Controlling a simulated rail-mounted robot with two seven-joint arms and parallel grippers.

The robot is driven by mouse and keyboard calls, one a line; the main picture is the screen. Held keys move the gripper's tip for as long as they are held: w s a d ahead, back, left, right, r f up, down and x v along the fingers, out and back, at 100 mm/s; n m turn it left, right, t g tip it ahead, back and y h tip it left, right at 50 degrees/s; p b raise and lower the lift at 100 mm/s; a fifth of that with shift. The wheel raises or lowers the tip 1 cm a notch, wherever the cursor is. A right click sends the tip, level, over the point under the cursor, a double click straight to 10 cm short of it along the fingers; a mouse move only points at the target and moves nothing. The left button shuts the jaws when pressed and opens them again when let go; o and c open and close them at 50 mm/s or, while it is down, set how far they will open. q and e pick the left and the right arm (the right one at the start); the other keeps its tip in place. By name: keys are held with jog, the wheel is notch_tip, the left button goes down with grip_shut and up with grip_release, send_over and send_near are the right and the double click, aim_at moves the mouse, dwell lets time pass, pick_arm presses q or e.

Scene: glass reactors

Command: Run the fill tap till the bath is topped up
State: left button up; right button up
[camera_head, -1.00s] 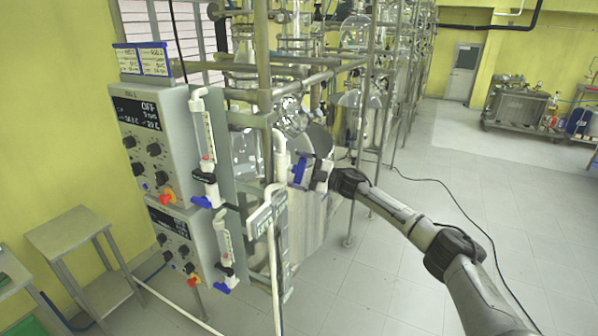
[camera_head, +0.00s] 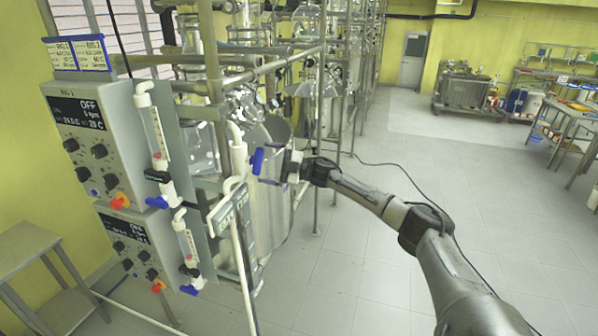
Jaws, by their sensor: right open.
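The fill tap's blue handle (camera_head: 257,161) stands upright at the white pipe (camera_head: 238,160) in the middle of the head view. My right gripper (camera_head: 276,165) is just to the right of the handle and open, with nothing seen between its fingers. I cannot tell whether a fingertip touches the handle. The bath appears to be the shiny metal vessel (camera_head: 272,210) behind the pipe and the labelled plate (camera_head: 234,208). Its water level is hidden from here. My left gripper is out of view.
Two control boxes (camera_head: 85,150) with knobs, and flow meters with blue valves (camera_head: 157,202), stand to the left. Glass reactors (camera_head: 308,20) on a metal frame rise behind. A small table (camera_head: 25,240) is at lower left. The floor at right is open, crossed by a cable.

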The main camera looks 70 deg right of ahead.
jog(key=v, duration=1)
dwell(0.4)
jog(key=shift+s, duration=0.1)
dwell(6.5)
